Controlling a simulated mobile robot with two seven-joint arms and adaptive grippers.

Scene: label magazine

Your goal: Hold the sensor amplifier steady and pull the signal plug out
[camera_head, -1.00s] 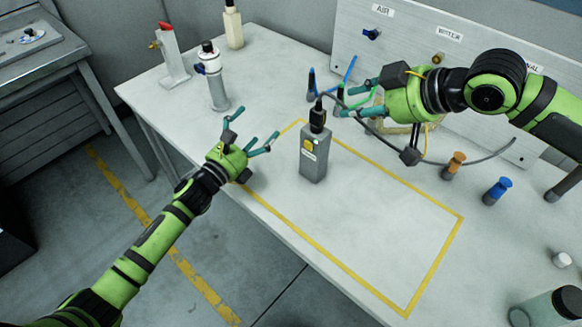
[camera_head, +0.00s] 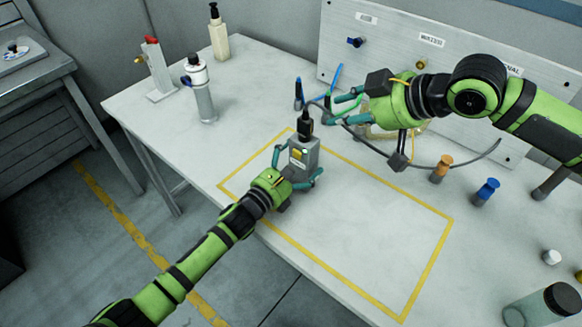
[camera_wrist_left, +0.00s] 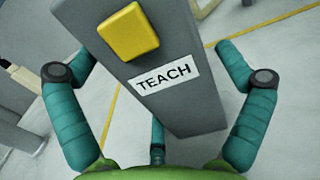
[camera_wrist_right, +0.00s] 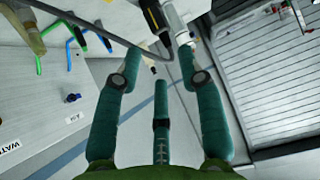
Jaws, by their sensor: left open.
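The sensor amplifier (camera_head: 303,158) is an upright grey box with a yellow button and a "TEACH" label, standing inside the yellow outline. The black signal plug (camera_head: 304,128) sits in its top, with a dark cable (camera_head: 375,148) arching right from it. My left gripper (camera_head: 296,170) is open, its fingers on either side of the amplifier. In the left wrist view the amplifier (camera_wrist_left: 185,100) fills the space between the fingers, with gaps visible at both sides. My right gripper (camera_head: 343,106) is open and empty, right of the plug and apart from it; it also shows in the right wrist view (camera_wrist_right: 158,65).
A panel (camera_head: 335,50) with labelled ports stands behind. Orange (camera_head: 440,168) and blue (camera_head: 485,192) knobbed posts stand at the right. A white canister (camera_head: 200,90), a red-topped stand (camera_head: 156,70) and a bottle (camera_head: 219,38) stand at the back left. The outlined area's right part is clear.

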